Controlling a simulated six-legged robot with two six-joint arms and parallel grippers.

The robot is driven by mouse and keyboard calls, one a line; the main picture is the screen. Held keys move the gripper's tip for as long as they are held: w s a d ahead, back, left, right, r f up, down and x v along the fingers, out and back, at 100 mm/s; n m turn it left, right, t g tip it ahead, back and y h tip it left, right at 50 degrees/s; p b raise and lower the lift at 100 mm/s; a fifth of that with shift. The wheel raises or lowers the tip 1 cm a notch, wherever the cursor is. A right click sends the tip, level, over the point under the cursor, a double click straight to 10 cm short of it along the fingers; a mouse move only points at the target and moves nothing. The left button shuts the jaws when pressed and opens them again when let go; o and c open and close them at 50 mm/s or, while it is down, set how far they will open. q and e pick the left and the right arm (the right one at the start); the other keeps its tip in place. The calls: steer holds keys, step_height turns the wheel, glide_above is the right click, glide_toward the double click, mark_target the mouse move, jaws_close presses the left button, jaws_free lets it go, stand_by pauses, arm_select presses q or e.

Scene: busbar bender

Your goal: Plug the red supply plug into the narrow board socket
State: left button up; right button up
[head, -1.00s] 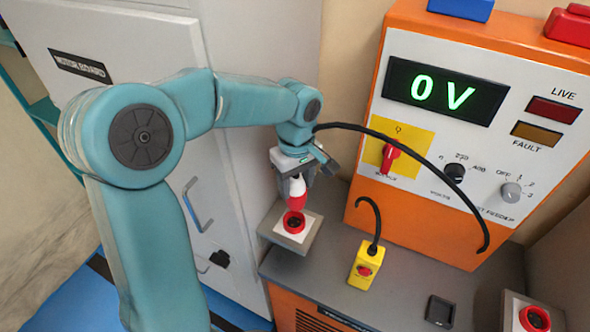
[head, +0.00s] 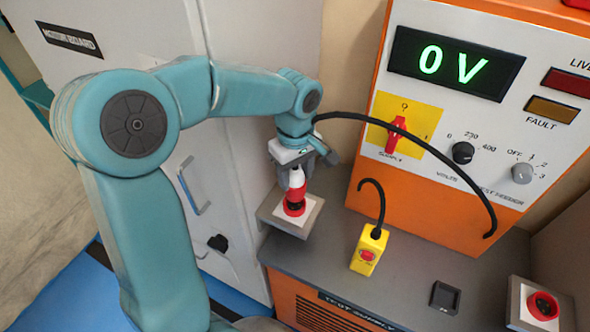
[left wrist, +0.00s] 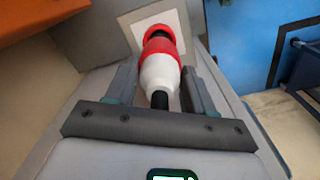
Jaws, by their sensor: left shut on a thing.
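The red supply plug (head: 298,190) has a white body and a red front end. My left gripper (head: 297,172) is shut on it and points it down at a red-rimmed socket (head: 294,209) on a white plate at the bench's left end. In the left wrist view, the plug (left wrist: 159,70) lies between the fingers, its red end overlapping the red socket rim (left wrist: 158,32). They look touching or nearly so; how deep the plug sits is hidden. A second red socket (head: 543,306) stands at the right. I cannot tell which socket is narrower. My right gripper is not in view.
A black cable arches from near my left wrist to the orange supply cabinet (head: 365,215), whose display (head: 457,63) reads 0 V. A yellow box with a red button (head: 368,250) stands on the grey bench (head: 325,262). A grey locker (head: 235,190) stands close at left.

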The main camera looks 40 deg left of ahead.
mark_target(295, 188)
arm_select(q)
steer(key=shift+a+f+b, duration=0.2)
steer(key=shift+f+b, duration=0.4)
steer(key=shift+f, duration=0.55)
steer(key=shift+d, duration=0.1)
steer(key=shift+r, duration=0.1)
stand_by(0.6)
steer(key=shift+f+b, duration=1.65)
steer(key=shift+f, duration=0.1)
steer(key=o, duration=1.3)
steer(key=shift+c, duration=0.2)
